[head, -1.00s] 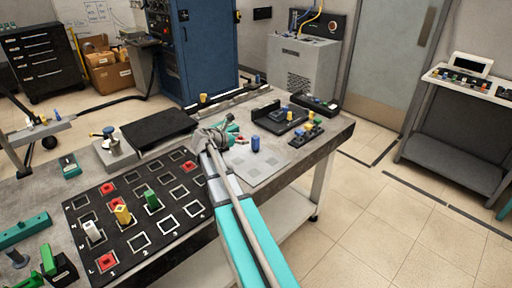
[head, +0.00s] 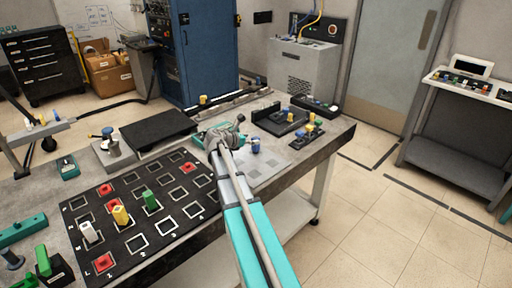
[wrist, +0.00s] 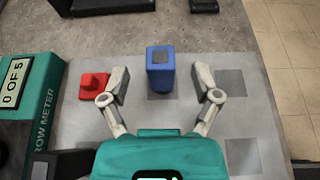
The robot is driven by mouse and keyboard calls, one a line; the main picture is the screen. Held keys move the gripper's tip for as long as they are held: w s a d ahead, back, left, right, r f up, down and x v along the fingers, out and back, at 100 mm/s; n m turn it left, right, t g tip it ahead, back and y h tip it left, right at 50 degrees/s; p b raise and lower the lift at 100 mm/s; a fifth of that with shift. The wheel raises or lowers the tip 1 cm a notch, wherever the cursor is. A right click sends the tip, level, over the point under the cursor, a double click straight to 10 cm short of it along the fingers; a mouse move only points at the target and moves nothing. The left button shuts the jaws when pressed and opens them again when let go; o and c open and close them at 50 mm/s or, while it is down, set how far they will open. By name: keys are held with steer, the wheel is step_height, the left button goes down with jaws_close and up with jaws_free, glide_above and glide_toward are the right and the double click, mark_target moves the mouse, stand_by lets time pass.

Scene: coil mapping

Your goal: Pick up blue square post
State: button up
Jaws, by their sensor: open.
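The blue square post (wrist: 160,76) stands upright on the light grey mat in the wrist view, with a small dark square on its top. My gripper (wrist: 160,88) is open, one finger to the left and one to the right of the post, with a gap on each side. In the head view the blue post (head: 256,148) shows beside my gripper (head: 246,133) and is partly covered by a finger.
A red piece (wrist: 93,86) lies just outside my left finger in the wrist view. A teal meter box (wrist: 30,100) stands further left. The black lettered board (head: 150,243) with several posts lies left of my arm. Small racks (head: 292,125) stand behind the mat.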

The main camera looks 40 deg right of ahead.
mark_target(253, 139)
steer(key=shift+b+x, duration=0.45)
steer(key=shift+x, duration=1.15)
steer(key=shift+a, duration=0.1)
jaws_close()
